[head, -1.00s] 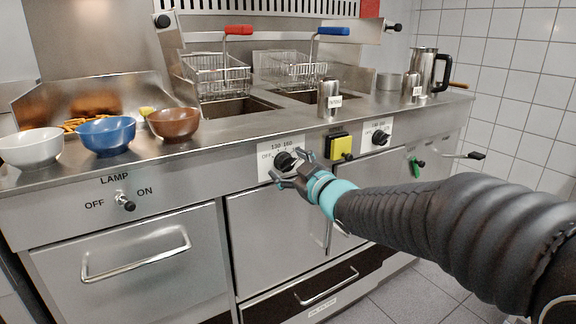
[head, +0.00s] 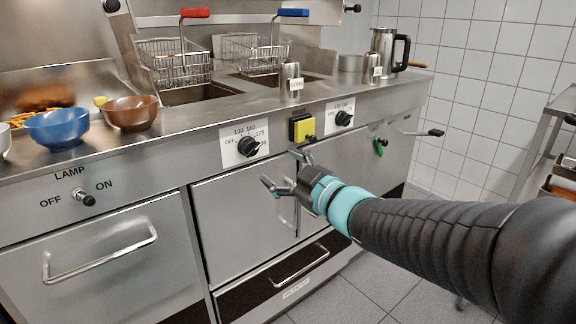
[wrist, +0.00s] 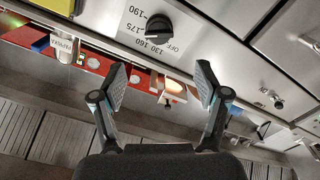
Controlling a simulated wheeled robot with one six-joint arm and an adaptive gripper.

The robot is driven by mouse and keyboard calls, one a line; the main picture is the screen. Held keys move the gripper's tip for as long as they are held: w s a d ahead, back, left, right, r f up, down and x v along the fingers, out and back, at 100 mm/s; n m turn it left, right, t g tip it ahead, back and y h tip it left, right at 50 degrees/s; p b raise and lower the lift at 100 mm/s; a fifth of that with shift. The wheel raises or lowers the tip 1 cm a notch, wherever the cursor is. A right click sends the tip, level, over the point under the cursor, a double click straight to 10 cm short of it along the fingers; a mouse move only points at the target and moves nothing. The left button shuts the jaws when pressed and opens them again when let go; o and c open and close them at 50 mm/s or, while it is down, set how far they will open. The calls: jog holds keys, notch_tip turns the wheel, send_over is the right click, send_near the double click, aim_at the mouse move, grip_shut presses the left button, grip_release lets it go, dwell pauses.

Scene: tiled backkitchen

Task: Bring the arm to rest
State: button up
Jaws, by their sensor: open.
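My gripper (head: 284,170) is open and empty in the head view. It hangs in front of the fryer's steel front (head: 240,205), below and right of a black dial (head: 248,147) marked 130, 160, 175. My arm reaches in from the right edge of the head view. In the wrist view, both fingers of my gripper (wrist: 160,86) stand wide apart with nothing between them. The black dial (wrist: 159,28) shows ahead of the fingertips there, apart from them.
A yellow switch (head: 302,127) and a second dial (head: 343,118) sit on the panel. A blue bowl (head: 57,129) and a brown bowl (head: 131,113) stand on the counter. Fryer baskets (head: 174,60), a steel jug (head: 384,52) and a right-hand rack (head: 550,140) are also near. Floor tiles show below.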

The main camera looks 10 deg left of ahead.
jog(key=shift+f, duration=0.1)
jog(key=d+f+m+g+h, duration=0.1)
jog(key=d+f+m+h, duration=0.7)
jog(key=d+f+h, duration=0.45)
jog(key=s+d+m+g, duration=0.2)
jog(key=s+d+m, duration=0.2)
jog(key=s+d, duration=0.3)
jog(key=s+d+m+g+h, duration=0.1)
jog(key=s+d+m+g, duration=0.2)
jog(key=s+d, duration=0.5)
jog(key=shift+s+d+f+m, duration=0.15)
jog(key=shift+s+f+m, duration=0.3)
jog(key=shift+s, duration=3.3)
